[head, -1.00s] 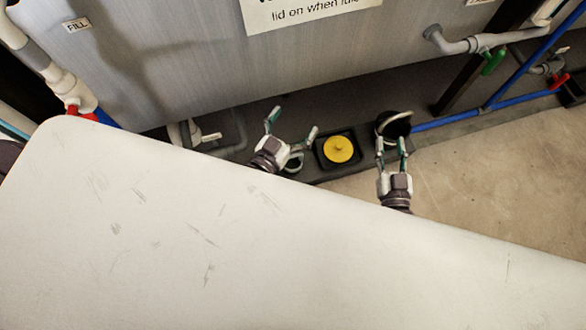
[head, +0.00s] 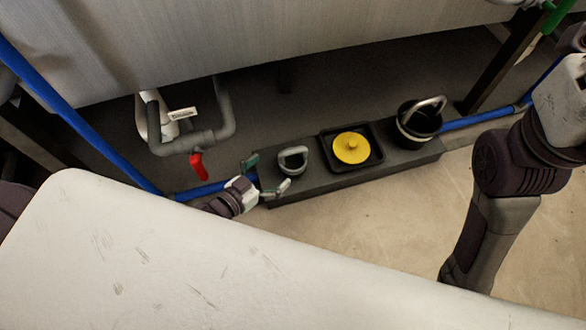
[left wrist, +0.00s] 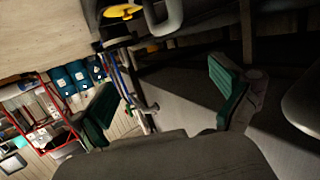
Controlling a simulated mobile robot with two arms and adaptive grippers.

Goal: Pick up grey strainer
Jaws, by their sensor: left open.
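The grey strainer (head: 292,166), a small round piece with a loop handle on top, stands at the left end of a dark low ledge in the head view. In the left wrist view a grey loop handle (left wrist: 176,17), apparently its own, shows at the top edge. My left gripper (head: 268,174) is open and empty, just left of the strainer, with its fingertips spread toward it. Its green finger pads (left wrist: 162,100) are apart in the left wrist view, with nothing held between them. My right arm shows at the right, but its gripper is out of frame.
On the ledge (head: 365,179), a yellow disc (head: 351,148) sits in a black square tray (head: 374,161), beside a black bucket (head: 420,122) with a raised handle. A grey pipe with a red valve handle (head: 198,166) is left of my gripper. A pale panel fills the foreground.

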